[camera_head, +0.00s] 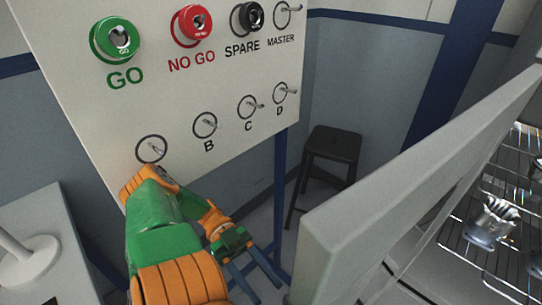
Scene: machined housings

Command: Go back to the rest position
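My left arm, green and orange, rises from the bottom of the head view and bends in front of the lower left of the panel. Its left gripper (264,287) hangs down and to the right, below the panel. Its two dark blue fingers are apart with nothing seen between them. The white control panel (185,85) carries a green GO button (121,38), a red NO GO button (195,22), a black SPARE button (250,16) and a MASTER switch (283,14). My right gripper is not in view.
Several toggle switches line the panel's lower part; my arm's bend is close under the leftmost toggle (152,149) and covers its label area. A dark stool (332,145) stands behind. A grey slab (380,215) and wire racks (510,205) with metal parts (490,222) fill the right.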

